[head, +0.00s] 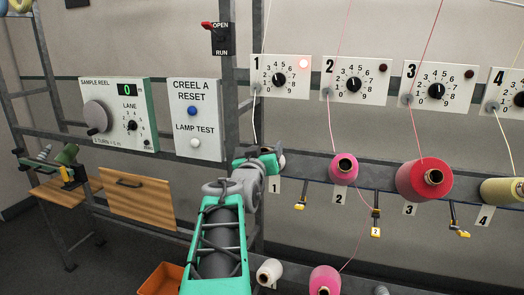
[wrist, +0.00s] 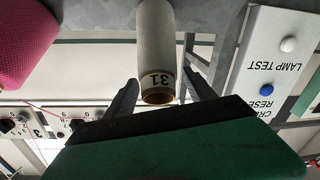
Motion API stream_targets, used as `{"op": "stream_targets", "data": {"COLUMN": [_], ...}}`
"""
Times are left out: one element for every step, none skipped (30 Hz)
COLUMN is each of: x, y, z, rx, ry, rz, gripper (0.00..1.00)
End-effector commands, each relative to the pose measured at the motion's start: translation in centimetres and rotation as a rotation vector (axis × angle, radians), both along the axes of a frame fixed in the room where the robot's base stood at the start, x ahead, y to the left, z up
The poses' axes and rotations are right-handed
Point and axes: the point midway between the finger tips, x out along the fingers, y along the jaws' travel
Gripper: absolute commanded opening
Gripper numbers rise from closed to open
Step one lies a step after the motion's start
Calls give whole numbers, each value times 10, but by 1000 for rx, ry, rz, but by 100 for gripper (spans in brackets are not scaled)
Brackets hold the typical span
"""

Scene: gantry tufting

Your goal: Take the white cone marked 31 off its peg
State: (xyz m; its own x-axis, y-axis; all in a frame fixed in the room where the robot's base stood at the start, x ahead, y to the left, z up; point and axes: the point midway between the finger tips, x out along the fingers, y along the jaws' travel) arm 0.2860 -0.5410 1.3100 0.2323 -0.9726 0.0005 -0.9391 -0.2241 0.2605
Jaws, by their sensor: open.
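The white cone marked 31 (wrist: 156,45) shows in the wrist view, with its number upside down and its brown open end toward my camera. My gripper (wrist: 160,78) is open, with one dark finger on each side of the cone's end and visible gaps between. In the head view my gripper (head: 268,160) is at position 1 on the rail and hides most of the cone; a small pale part (head: 282,160) shows beside it. The peg is hidden.
A pink cone (head: 343,167), a red cone (head: 424,179) and a yellow cone (head: 503,190) sit to the right on the rail. Below are another white cone (head: 269,272) and a pink one (head: 325,280). The reset panel (head: 195,120) is left of my gripper; numbered dials line the top.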

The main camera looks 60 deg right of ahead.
Motion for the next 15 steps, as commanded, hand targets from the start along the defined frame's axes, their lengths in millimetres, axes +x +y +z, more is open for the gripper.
{"op": "stream_targets", "data": {"x": [1,1,2,2,2,2,2,2,2,2,2,2,2,2,2], "y": [-4,-6,-7,-7,-7,-7,-7,-7,-7,-7,-7,-7,-7,-7,-7], "z": [0,0,0,0,0,-1,-1,-1,-1,-1,-1,-1,-1,-1,-1], "rx": [2,2,1,1,0,0,0,0,0,0,0,1,1,1,1], "ry": [0,0,0,0,0,0,0,0,0,0,0,0,0,0,0], "rz": [-1,-1,0,1,1,1,1,1,1,1,1,2,2,2,2], "gripper": [63,63,63,63,63,63,63,63,63,62,59,56,53,51,48]}}
